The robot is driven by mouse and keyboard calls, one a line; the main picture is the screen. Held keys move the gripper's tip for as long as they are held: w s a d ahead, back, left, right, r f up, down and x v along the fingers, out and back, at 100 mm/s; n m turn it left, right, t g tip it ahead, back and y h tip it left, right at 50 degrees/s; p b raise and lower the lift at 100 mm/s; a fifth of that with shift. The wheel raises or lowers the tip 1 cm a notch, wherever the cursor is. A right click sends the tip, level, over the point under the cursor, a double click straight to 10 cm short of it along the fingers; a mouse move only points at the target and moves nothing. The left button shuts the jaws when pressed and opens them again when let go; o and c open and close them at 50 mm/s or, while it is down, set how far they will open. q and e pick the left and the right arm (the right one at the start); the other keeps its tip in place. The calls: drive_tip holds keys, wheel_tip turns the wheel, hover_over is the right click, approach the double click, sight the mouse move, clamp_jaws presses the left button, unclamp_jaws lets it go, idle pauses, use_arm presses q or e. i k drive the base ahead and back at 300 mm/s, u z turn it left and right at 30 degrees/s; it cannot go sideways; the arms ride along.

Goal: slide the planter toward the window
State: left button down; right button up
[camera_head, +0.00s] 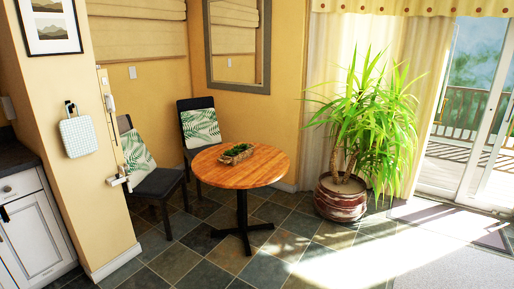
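A large red-brown pot (341,200) stands upright on the tiled floor, in front of the curtain and left of the glass door. A tall green leafy plant (372,125) grows from it. A small low wooden planter (237,154) with green plants sits near the middle of the round wooden table (214,174). I cannot tell which of the two is the task's planter. The bright glass door (476,110) on the right shows a deck outside. Neither of my grippers is in view.
Two dark chairs with leaf-print cushions (200,127) (137,155) stand behind and left of the table. A cabinet (35,230) is at the lower left. A pale rug (455,270) lies lower right. Sunlit floor in front of the pot is clear.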

sight(232, 156)
drive_tip(key=i, duration=0.65)
drive_tip(key=z, duration=0.65)
drive_tip(key=i, duration=3.05)
drive_tip(key=u, duration=0.75)
